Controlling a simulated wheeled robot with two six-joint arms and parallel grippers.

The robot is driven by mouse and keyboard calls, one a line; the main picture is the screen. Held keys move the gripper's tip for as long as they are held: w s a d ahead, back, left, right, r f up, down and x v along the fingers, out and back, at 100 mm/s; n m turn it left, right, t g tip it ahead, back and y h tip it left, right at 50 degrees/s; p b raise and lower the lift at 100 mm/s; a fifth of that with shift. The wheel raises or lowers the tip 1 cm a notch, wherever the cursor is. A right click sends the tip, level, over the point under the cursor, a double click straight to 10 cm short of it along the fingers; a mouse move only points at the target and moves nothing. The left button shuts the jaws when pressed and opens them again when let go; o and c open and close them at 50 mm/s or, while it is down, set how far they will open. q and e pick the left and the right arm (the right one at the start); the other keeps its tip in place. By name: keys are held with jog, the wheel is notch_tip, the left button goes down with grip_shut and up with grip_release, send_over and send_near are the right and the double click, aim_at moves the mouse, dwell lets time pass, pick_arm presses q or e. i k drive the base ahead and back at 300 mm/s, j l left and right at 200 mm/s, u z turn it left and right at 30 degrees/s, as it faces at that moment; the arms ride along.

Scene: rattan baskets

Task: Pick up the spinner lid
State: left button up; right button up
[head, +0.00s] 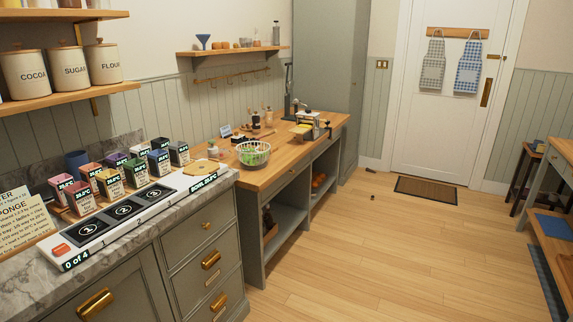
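A white slatted bowl (254,154) with green leaves in it stands at the near end of the wooden counter. It looks like a salad spinner's bowl, and its top is open. I cannot pick out a spinner lid for certain. Neither of my grippers is in the head view.
The wooden counter (283,145) holds small bottles and a machine (309,127) towards its far end. The white numbered board (130,212) with several colored boxes lies on the marble counter (98,255). The floor (370,255) is mostly clear, with a dark mat (426,190) by the door.

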aim_at(214, 153)
jog(key=i+u, duration=0.35)
jog(key=i, duration=0.35)
jog(key=i+l+u, duration=0.15)
jog(key=i+u, duration=0.2)
jog(key=i, duration=0.35)
jog(key=i+l+u, duration=0.15)
jog(key=i+l, duration=0.15)
jog(key=l, duration=0.1)
